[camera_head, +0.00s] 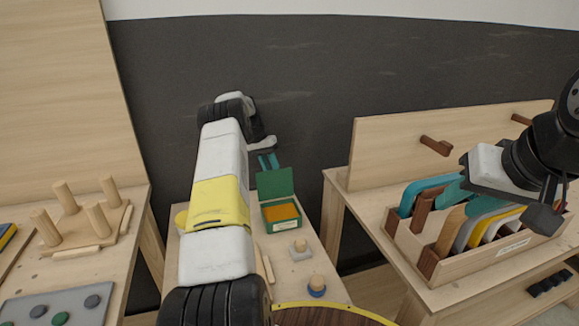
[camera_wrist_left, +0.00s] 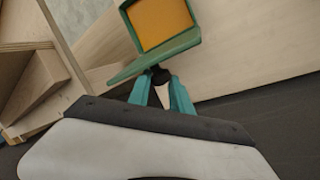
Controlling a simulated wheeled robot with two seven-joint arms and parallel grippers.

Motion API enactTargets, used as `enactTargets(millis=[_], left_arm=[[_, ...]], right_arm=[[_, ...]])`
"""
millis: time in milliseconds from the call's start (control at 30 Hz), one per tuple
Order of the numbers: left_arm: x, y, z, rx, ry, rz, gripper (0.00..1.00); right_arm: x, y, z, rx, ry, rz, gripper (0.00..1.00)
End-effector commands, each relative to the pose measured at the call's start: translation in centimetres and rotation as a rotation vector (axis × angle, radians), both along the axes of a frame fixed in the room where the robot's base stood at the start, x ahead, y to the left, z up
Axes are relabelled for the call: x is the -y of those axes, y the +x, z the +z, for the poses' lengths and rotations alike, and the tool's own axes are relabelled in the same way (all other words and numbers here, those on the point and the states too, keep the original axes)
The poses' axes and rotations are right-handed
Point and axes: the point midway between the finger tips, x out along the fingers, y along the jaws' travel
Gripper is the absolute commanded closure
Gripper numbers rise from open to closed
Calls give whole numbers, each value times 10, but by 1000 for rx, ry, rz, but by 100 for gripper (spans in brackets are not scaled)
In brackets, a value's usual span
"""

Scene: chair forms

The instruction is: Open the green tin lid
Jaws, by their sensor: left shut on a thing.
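The green tin (camera_head: 281,226) stands on the middle table with an orange inside showing. Its green lid (camera_head: 275,184) stands raised at the back edge, and the tin is open. In the left wrist view the tin (camera_wrist_left: 195,22) shows its orange inside, with the lid (camera_wrist_left: 155,58) seen nearly edge-on. My left gripper (camera_head: 268,162) is behind the lid. Its teal fingers (camera_wrist_left: 160,80) are shut on a small dark knob on the lid's outer face. My right gripper (camera_head: 548,210) is far right, above the crate; its jaw opening is unclear.
A wooden crate (camera_head: 440,262) with colored boards stands on the right table, before a panel with pegs (camera_head: 436,146). A peg board (camera_head: 85,232) is on the left table. My left arm covers part of the middle table.

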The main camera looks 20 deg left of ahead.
Motion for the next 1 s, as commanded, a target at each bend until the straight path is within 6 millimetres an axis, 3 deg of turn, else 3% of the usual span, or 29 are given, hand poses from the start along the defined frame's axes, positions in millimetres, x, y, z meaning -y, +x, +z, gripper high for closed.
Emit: enactTargets(millis=[33, 300, 900, 933, 1000], left_arm=[[-11, -3, -9, -15, 15, 5, 100], [-16, 5, -17, -13, 15, 5, 100], [-18, 8, -18, -8, 17, 7, 100], [-18, 8, -17, -9, 17, 6, 75], [-19, 8, -17, -9, 18, 6, 61]], right_arm=[[0, 0, 0, 0, 0, 0, 64], [0, 0, 0, 0, 0, 0, 64], [0, 0, 0, 0, 0, 0, 64], [0, 0, 0, 0, 0, 0, 64], [0, 0, 0, 0, 0, 0, 64]])
